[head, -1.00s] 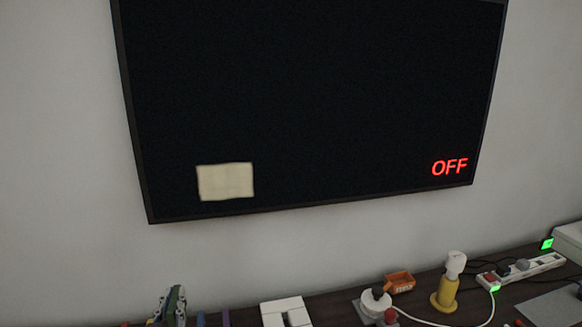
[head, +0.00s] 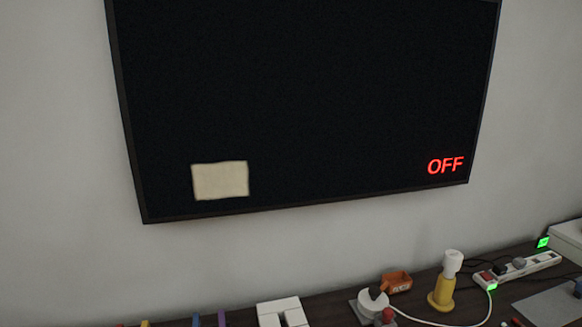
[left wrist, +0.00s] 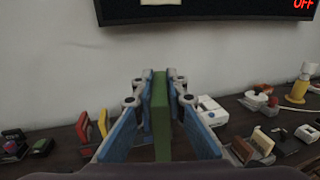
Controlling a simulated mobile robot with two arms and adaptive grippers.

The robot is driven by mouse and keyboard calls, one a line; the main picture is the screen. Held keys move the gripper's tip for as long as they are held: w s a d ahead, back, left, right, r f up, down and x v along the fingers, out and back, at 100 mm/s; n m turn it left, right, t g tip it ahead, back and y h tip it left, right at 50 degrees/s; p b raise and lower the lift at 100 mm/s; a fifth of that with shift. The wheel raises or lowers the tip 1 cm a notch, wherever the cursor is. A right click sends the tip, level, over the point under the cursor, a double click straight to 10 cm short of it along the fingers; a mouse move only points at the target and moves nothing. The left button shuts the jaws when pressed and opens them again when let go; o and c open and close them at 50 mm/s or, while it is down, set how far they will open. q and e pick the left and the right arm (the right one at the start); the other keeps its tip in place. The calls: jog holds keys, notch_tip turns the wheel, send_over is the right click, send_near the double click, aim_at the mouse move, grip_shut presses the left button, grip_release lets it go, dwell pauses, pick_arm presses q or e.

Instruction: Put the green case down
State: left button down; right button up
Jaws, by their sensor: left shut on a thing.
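The green case (left wrist: 160,118) shows in the left wrist view as a narrow upright green slab. My left gripper (left wrist: 157,88) is shut on it, with its blue finger pads on both sides. The case is in front of the dark tabletop (left wrist: 65,160); whether it touches the top cannot be told. Neither my left gripper nor the case can be made out in the head view. My right gripper is in neither view.
Red and yellow items (left wrist: 92,128) stand left of the gripper, and a white block (left wrist: 211,110) stands close on its right. Farther right are a brown item (left wrist: 262,142), a yellow-based lamp (head: 445,285) and a power strip (head: 520,268). A wall screen (head: 310,100) reads OFF.

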pick_arm(q)
jog(key=s+f, duration=0.2)
jog(key=s, duration=0.5)
jog(key=shift+f, duration=0.25)
jog(key=shift+d, duration=0.15)
